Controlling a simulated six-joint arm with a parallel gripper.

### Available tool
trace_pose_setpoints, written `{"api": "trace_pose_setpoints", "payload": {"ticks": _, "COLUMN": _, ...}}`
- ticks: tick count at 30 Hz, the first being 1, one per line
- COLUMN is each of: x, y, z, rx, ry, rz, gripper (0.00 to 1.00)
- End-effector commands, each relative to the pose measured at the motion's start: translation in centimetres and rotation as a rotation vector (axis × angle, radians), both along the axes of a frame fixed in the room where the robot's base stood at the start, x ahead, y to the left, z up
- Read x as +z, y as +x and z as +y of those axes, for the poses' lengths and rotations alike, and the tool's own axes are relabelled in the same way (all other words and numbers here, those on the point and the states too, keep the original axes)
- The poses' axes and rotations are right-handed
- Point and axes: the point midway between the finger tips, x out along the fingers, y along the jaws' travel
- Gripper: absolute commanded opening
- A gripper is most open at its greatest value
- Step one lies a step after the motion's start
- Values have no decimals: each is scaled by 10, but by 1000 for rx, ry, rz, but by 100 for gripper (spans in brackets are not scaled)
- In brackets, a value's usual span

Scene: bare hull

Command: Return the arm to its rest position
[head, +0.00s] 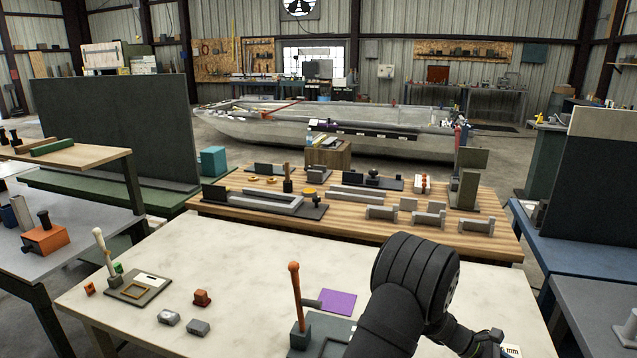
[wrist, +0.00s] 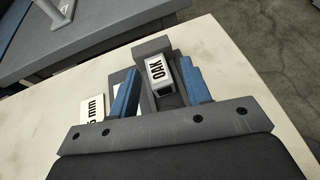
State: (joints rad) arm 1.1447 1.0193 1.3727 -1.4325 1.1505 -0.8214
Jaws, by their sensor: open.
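My arm (head: 415,275) shows in the head view, black and bent over the front right of the pale table (head: 200,262). My gripper (wrist: 161,70) shows in the wrist view with two blue fingers apart. A grey block with a white OAK label (wrist: 156,69) shows between the fingers, in or on a dark grey holder (wrist: 150,46). Gaps show on both sides of it, and I cannot tell how deep it sits between the fingers. In the head view the fingertips are hard to make out near the bottom edge.
A white plate marked "5 mm" (wrist: 92,107) lies left of the fingers. On the pale table, an upright orange-brown rod (head: 296,295) and a purple square (head: 338,301) are left of my arm. A wooden bench (head: 345,226) with several fixtures stands behind. The table's middle is mostly clear.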

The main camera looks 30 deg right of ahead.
Motion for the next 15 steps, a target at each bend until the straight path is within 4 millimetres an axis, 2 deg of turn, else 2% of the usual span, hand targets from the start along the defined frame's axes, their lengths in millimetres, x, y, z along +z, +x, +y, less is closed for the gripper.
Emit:
{"api": "trace_pose_setpoints", "payload": {"ticks": 1, "x": 6, "y": 13, "z": 7, "rx": 6, "ry": -1, "rz": -1, "gripper": 44}}
{"api": "trace_pose_setpoints", "payload": {"ticks": 3, "x": 11, "y": 24, "z": 15, "rx": 6, "ry": -1, "rz": 1, "gripper": 44}}
{"api": "trace_pose_setpoints", "payload": {"ticks": 15, "x": 42, "y": 84, "z": 59, "rx": 4, "ry": -2, "rz": 0, "gripper": 44}}
